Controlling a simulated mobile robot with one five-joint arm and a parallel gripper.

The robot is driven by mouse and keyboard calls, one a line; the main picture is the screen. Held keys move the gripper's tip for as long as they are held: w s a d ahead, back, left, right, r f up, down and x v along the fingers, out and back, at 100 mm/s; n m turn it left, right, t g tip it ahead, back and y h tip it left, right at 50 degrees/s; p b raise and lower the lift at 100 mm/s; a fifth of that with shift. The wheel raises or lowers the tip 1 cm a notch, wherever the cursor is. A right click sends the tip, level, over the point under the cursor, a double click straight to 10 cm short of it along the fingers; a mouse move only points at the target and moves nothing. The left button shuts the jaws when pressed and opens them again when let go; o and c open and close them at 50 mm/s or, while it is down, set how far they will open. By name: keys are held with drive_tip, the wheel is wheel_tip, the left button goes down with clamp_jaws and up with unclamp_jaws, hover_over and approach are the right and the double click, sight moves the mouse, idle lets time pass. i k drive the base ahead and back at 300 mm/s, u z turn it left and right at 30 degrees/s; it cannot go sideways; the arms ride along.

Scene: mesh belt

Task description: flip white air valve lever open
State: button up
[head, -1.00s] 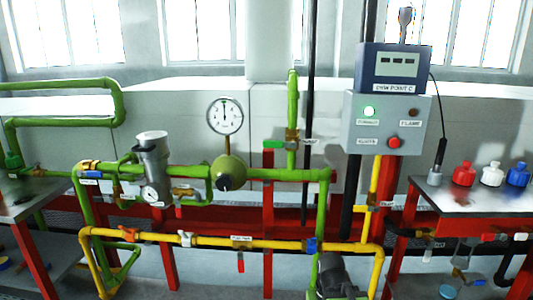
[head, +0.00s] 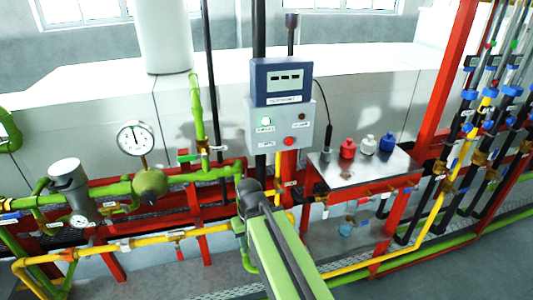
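A small white valve handle (head: 124,244) sits on the yellow pipe at the lower left. A pale lever (head: 325,212) hangs beneath the metal-topped bench, right of centre. I cannot tell which of these is the air valve, or its lever's exact angle. My arm (head: 285,262), green with dark parts, rises from the bottom centre toward the control box. Its end is not clearly shown, and no gripper fingers can be made out. Nothing is seen touching either white handle.
A grey-blue control box (head: 279,123) with a green lamp stands at centre. The bench (head: 365,172) carries red, white and blue bottles. Green and yellow pipes with a gauge (head: 136,139) fill the left. A rack of dark pipes with blue handles (head: 490,92) stands at right.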

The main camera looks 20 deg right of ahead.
sight(325, 212)
drive_tip(key=u, duration=1.1)
drive_tip(key=k, duration=1.2)
drive_tip(key=z, duration=0.5)
drive_tip(key=i, duration=1)
